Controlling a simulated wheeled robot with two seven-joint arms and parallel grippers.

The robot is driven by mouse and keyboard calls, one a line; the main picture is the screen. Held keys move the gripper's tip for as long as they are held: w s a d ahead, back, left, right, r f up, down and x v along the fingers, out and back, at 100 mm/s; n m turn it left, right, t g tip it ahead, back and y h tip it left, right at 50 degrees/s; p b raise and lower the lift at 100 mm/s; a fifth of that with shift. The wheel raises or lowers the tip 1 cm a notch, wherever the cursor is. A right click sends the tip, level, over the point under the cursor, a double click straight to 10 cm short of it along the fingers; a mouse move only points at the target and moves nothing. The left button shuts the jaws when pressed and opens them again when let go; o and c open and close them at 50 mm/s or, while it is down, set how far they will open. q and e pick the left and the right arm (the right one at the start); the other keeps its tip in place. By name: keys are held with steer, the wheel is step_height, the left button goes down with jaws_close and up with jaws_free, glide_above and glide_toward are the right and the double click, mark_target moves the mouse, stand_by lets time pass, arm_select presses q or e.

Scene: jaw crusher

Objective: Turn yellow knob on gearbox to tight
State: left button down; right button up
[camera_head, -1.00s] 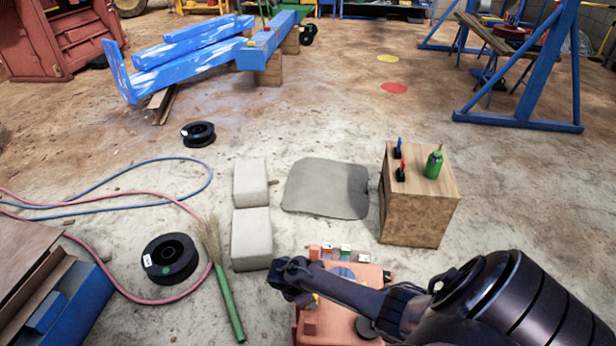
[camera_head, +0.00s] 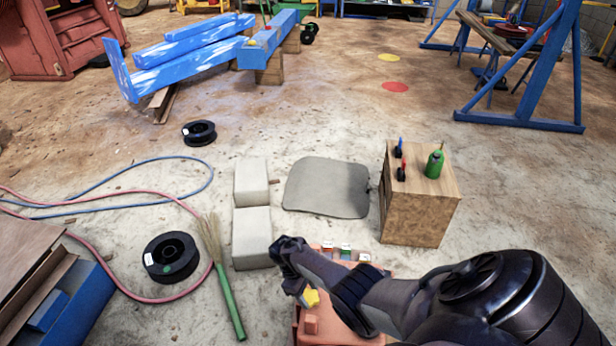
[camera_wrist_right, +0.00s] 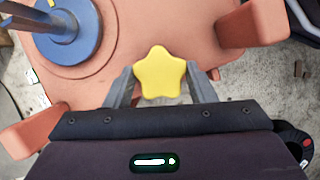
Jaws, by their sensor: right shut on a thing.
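The yellow star-shaped knob (camera_wrist_right: 160,73) sits on the orange gearbox (camera_wrist_right: 110,78) in the right wrist view. My right gripper (camera_wrist_right: 162,85) has its two fingers on either side of the knob and is shut on it. In the head view the knob (camera_head: 311,297) shows just below my right wrist, and the gearbox (camera_head: 312,325) stands at the bottom centre, partly hidden by my right arm. My right gripper (camera_head: 296,288) is small and partly hidden there. My left gripper is not in view.
A blue round part with a shaft (camera_wrist_right: 66,38) rises from the gearbox beside the knob. A wooden box (camera_head: 415,215) with a green bottle (camera_head: 434,164) stands to the right. Pale blocks (camera_head: 251,238) stand left of the gearbox. A broom (camera_head: 225,290) and a black spool (camera_head: 171,257) lie further left.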

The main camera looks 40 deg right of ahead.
steer(key=shift+m+y, duration=0.4)
steer(key=shift+m, duration=0.8)
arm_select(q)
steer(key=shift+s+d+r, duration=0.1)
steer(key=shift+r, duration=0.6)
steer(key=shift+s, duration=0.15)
arm_select(e)
steer(key=o, duration=1)
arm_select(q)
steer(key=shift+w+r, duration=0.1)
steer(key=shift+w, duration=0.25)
